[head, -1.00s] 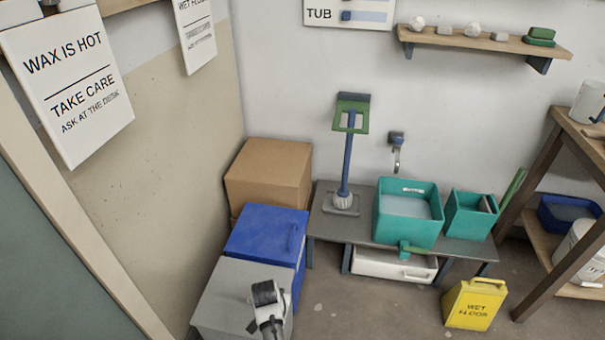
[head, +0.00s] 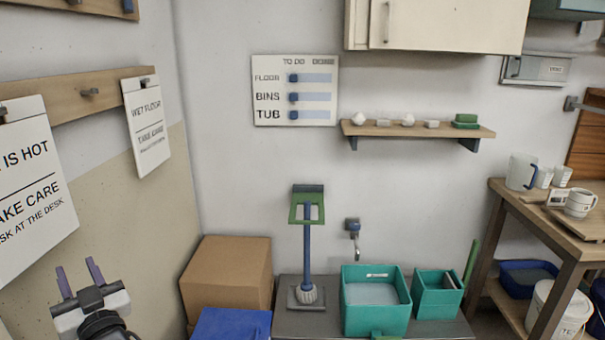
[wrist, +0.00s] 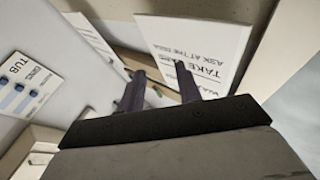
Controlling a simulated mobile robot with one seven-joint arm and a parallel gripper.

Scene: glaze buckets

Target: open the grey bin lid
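The grey bin and its lid are not in the head view now; the region below the blue bin is cut off by the bottom edge. The wrist view does not show the grey bin either. My gripper (head: 80,275) is raised at the lower left of the head view, in front of the beige wall panel. Its two fingers point up and stand apart with nothing between them. The wrist view also shows the spread, empty fingers (wrist: 157,78), with the hanging signs and wall beyond.
The blue bin (head: 230,326) shows only its top at the bottom edge, before a cardboard box (head: 226,275). A grey bench with a teal tub (head: 375,318) and a smaller teal container (head: 437,300) stands to the right. Signs (head: 35,190) hang at left.

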